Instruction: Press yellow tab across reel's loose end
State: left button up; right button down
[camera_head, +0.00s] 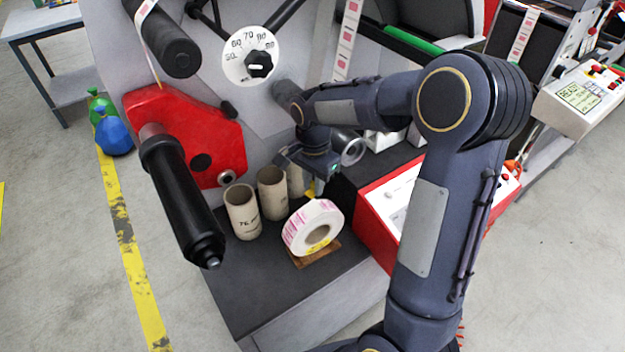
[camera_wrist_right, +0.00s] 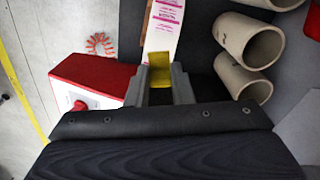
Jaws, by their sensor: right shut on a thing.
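The label reel (camera_head: 313,226), white with pink print and a cardboard core, rests tilted on a small wooden stand (camera_head: 318,254) on the dark bench top. Its printed outer face also shows in the right wrist view (camera_wrist_right: 166,25). My right gripper (camera_head: 312,184) is just behind the reel, its fingers partly hidden. In the wrist view its fingers (camera_wrist_right: 160,88) are shut on the yellow tab (camera_wrist_right: 159,66). The tab overlaps the near end of the printed face in that view; I cannot tell whether it touches. The loose end cannot be made out clearly. My left gripper is out of view.
Several cardboard cores (camera_head: 242,212) stand close to the left of the reel. A red-sided control box (camera_head: 376,212) is to the right. A black spindle (camera_head: 183,203) juts out at the left. The bench front (camera_head: 270,290) is clear.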

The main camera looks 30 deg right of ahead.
aim_at(313, 210)
jog(key=shift+f+b, duration=2.6)
jog(key=shift+f, duration=0.95)
jog(key=shift+f, duration=0.25)
jog(key=c, duration=1.2)
grip_release()
notch_tip(313, 210, up, 8)
jog(key=shift+f+b, duration=0.1)
jog(key=shift+b, duration=0.2)
jog(key=shift+s+r, duration=0.3)
jog(key=shift+s, duration=0.1)
jog(key=s+a+n+t+y, duration=0.1)
jog(key=s+a+n+t, duration=0.1)
jog(key=s+n, duration=0.2)
jog(key=s+a+n+t+y, duration=0.1)
jog(key=s+n, duration=0.3)
jog(key=s, duration=0.6)
jog(key=s+a+n+t+y, duration=0.1)
jog(key=s+a+n+t, duration=0.1)
jog(key=s+a+n, duration=0.2)
jog(key=shift+s+r+t+y, duration=0.15)
jog(key=shift+s+r+y, duration=0.05)
jog(key=shift+s, duration=0.6)
jog(key=shift+s+r+t+y, duration=0.15)
jog(key=shift+s+r+y, duration=0.05)
jog(key=shift+s, duration=0.6)
